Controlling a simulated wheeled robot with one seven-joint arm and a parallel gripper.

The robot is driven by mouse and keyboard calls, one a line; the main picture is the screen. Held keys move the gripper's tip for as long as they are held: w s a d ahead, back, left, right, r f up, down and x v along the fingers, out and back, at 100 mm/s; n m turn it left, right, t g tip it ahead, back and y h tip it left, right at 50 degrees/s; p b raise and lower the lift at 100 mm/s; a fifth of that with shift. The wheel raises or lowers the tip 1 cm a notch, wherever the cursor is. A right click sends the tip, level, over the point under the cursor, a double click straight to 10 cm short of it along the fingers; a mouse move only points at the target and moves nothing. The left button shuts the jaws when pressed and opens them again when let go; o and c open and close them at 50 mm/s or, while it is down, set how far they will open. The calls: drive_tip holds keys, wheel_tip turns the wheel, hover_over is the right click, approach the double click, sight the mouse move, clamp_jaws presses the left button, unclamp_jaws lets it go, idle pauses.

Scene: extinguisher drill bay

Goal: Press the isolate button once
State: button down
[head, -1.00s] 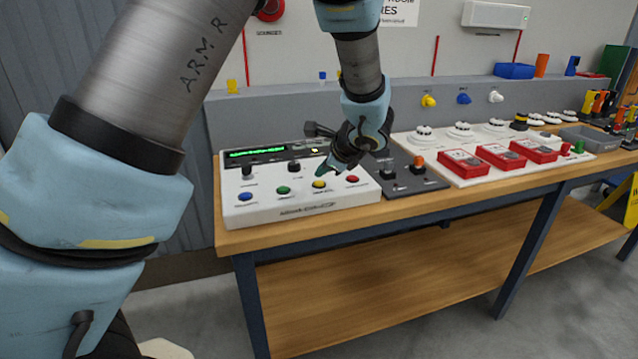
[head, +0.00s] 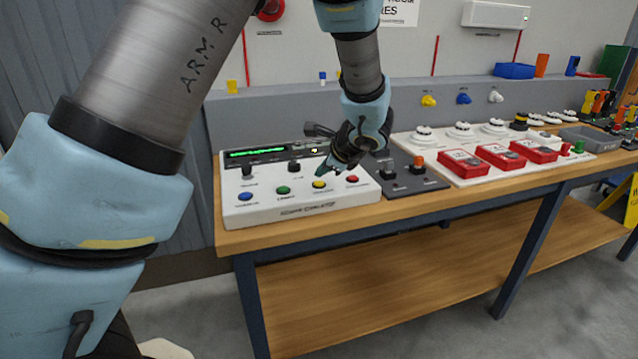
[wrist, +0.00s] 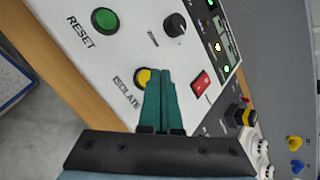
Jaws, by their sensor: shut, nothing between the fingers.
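The isolate button is a round yellow button (head: 319,184) on the front of the white panel box (head: 300,209). In the wrist view the yellow button (wrist: 143,77) sits beside the ISOLATE label and is partly covered by my fingers. My gripper (head: 323,172) is shut and empty, with its green fingertips just above and behind the yellow button in the head view. In the wrist view my shut gripper (wrist: 166,72) overlaps the button's right edge. I cannot tell whether the tips touch it.
The green RESET button (wrist: 104,21) is to the left of the isolate button in the wrist view. Blue (head: 245,196) and red (head: 352,179) buttons share the panel. A dark box with switches (head: 416,184) stands right of it. A red rocker switch (wrist: 201,84) is close to my fingers.

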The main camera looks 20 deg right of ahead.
sight(322, 184)
drive_tip(key=shift+f, duration=0.1)
drive_tip(key=shift+f+b, duration=0.3)
drive_tip(key=shift+b, duration=0.3)
drive_tip(key=shift+f+b, duration=0.45)
drive_tip(key=shift+b, duration=0.05)
idle(0.6)
drive_tip(key=shift+r, duration=0.1)
drive_tip(key=shift+r+p, duration=0.55)
drive_tip(key=shift+r, duration=0.2)
drive_tip(key=shift+r+p, duration=1.8)
drive_tip(key=shift+r, duration=0.8)
drive_tip(key=shift+f, duration=0.1)
